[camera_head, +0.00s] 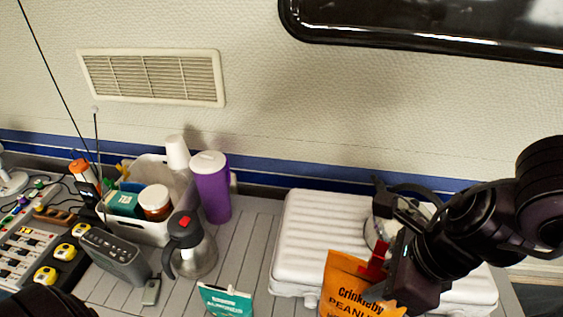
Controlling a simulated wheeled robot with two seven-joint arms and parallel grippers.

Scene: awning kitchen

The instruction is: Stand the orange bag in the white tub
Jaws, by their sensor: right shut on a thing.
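The orange bag (348,285), printed "Crinkleby PEANU...", is at the bottom right of the head view, in front of a white ribbed case. Its lower part is cut off by the picture edge. My right gripper (383,268) is shut on the bag near its upper right side, where a red piece shows. The white tub (150,231) stands at left against the wall, well left of the bag. It holds a green box, a brown jar with a white lid and a white bottle. My left gripper is not in view.
A steel jug (196,257) and a grey radio (114,256) stand before the tub. A purple tumbler (211,187) is at its right. A teal bag (225,301) is front centre.

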